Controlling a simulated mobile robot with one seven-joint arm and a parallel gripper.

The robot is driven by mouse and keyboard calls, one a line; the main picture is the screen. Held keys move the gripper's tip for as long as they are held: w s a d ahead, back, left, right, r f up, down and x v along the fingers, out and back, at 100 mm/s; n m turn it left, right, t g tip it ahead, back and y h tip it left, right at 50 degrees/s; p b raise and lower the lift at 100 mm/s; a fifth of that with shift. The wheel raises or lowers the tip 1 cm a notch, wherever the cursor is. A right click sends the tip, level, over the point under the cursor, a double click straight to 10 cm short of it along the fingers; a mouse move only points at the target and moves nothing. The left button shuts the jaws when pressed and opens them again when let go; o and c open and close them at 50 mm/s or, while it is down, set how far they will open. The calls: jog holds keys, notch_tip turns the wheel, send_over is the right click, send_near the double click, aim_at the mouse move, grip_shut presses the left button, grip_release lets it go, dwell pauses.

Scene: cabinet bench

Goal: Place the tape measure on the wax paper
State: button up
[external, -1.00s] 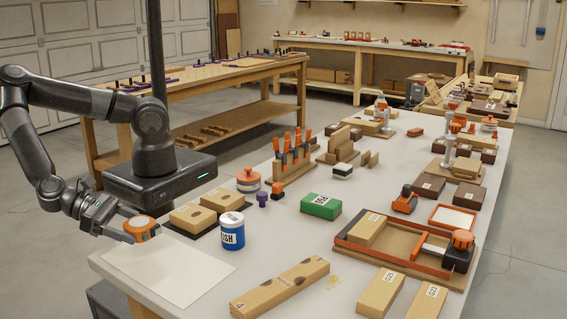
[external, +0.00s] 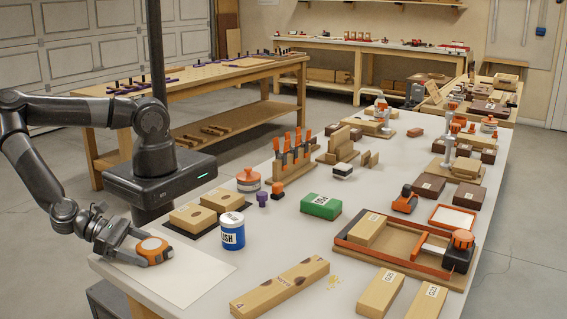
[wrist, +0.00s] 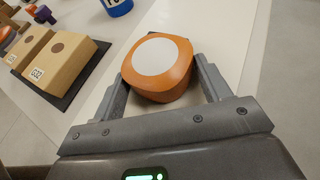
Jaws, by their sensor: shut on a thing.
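The tape measure (external: 152,248) is a rounded orange body with a pale disc on its face. It also shows in the wrist view (wrist: 160,62). My gripper (external: 146,256) is shut on it, with one finger on each side in the wrist view (wrist: 162,84). The wax paper (external: 190,283) is a pale sheet at the near left corner of the bench. In the external view the tape measure appears over the back part of the sheet. I cannot tell whether it touches the paper.
Two wooden blocks with round dark spots (external: 208,208) lie on a dark mat behind the paper. A long wooden block (external: 280,287) lies farther right. The front part of the paper is clear.

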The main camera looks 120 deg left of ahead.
jog(key=o, duration=1.1)
jog(key=v, duration=1.2)
